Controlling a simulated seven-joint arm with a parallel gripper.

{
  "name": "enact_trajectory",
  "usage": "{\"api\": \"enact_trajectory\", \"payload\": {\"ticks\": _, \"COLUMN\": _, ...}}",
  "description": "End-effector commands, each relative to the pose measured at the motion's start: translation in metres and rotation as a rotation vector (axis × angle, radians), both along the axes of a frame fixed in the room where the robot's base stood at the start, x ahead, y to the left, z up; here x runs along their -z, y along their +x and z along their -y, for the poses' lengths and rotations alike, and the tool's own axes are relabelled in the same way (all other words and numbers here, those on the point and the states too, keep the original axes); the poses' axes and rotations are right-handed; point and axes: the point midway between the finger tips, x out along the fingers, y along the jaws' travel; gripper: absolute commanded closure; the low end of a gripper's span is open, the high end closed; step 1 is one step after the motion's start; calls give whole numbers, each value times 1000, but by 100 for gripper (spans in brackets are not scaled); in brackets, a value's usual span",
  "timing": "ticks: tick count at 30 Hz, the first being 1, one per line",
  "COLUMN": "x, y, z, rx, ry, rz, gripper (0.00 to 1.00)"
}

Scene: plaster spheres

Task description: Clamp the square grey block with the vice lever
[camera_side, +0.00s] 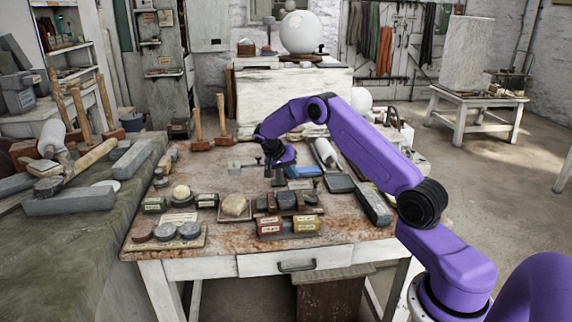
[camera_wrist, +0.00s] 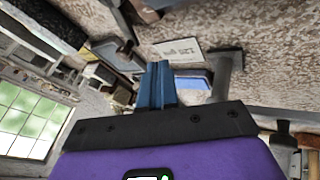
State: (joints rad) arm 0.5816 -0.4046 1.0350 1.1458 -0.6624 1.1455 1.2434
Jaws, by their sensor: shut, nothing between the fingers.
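My gripper (camera_side: 270,166) is low over the middle of the worn worktable, its hand pointing down. In the wrist view its two blue-grey fingers (camera_wrist: 157,85) are pressed together with nothing between them. Just left of it in the side view is a small grey metal piece (camera_side: 240,166), which may be the vice; its lever is too small to make out. The wrist view shows a grey bar with a crosspiece (camera_wrist: 228,75) right of the fingers, apart from them in the picture. I cannot pick out the square grey block with certainty.
A blue-topped block (camera_side: 305,171) lies right of the gripper. Several boxes and stones, including a pale stone (camera_side: 235,205), crowd the table's front. Two wooden mallets (camera_side: 222,120) stand behind. A long grey block (camera_side: 373,205) lies at the right edge.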

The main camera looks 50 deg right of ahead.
Motion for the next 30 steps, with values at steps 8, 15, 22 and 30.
{"api": "enact_trajectory", "payload": {"ticks": 8, "x": 18, "y": -23, "z": 23, "rx": 2, "ry": 0, "rz": -1, "gripper": 100}}
{"api": "enact_trajectory", "payload": {"ticks": 15, "x": 20, "y": -35, "z": 31, "rx": 0, "ry": 0, "rz": 1, "gripper": 100}}
{"api": "enact_trajectory", "payload": {"ticks": 22, "x": 20, "y": -36, "z": 31, "rx": 0, "ry": 0, "rz": 1, "gripper": 100}}
{"api": "enact_trajectory", "payload": {"ticks": 30, "x": 20, "y": -36, "z": 32, "rx": 13, "ry": 0, "rz": 1, "gripper": 100}}
